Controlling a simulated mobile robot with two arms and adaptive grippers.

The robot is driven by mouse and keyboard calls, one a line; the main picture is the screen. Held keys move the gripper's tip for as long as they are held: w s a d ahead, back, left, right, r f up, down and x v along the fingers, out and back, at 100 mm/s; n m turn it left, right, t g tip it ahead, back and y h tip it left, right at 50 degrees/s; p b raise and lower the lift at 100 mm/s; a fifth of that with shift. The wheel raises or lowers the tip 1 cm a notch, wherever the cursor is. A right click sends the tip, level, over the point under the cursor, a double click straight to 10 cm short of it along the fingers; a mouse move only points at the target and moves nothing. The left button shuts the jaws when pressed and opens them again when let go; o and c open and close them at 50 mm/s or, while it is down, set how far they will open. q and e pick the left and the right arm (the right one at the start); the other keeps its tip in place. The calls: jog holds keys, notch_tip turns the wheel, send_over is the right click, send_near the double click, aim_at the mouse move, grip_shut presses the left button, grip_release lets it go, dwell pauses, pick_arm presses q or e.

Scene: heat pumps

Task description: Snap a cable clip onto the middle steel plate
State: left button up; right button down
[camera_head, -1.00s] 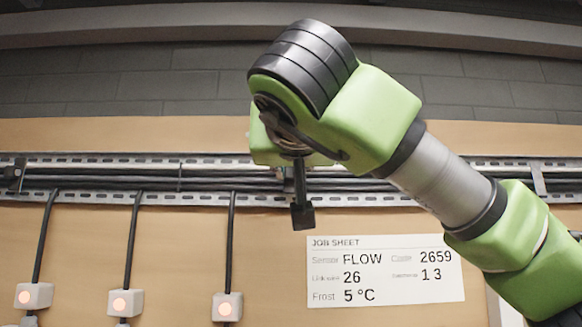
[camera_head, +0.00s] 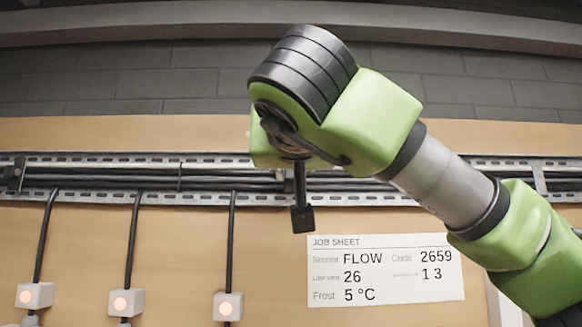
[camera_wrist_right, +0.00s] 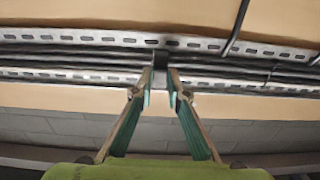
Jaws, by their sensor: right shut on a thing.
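In the right wrist view the clip (camera_wrist_right: 160,62) sits between the fingertips. My right gripper (camera_wrist_right: 161,88) is shut on it, at the cable rail. In the head view my wrist hides most of the fingers and the rail behind them. I cannot tell whether the clip touches the middle steel plate, which is hidden. A light steel plate (camera_head: 539,179) shows at the right. My left gripper is out of view.
A slotted metal rail (camera_head: 90,197) with black cables (camera_head: 110,181) runs across the wooden wall. A black clip (camera_head: 15,174) is at its left end. Several lit white sensor boxes (camera_head: 128,302) hang below. A job sheet (camera_head: 385,270) is under my right arm.

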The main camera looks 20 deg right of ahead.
jog(key=shift+w+d+p, duration=0.2)
jog(key=shift+w+p, duration=0.2)
jog(key=shift+w, duration=0.05)
dwell(1.1)
jog(key=c, duration=2.1)
grip_release()
jog(key=shift+w, duration=0.1)
jog(key=shift+b+v, duration=0.65)
jog(key=shift+v, duration=6.45)
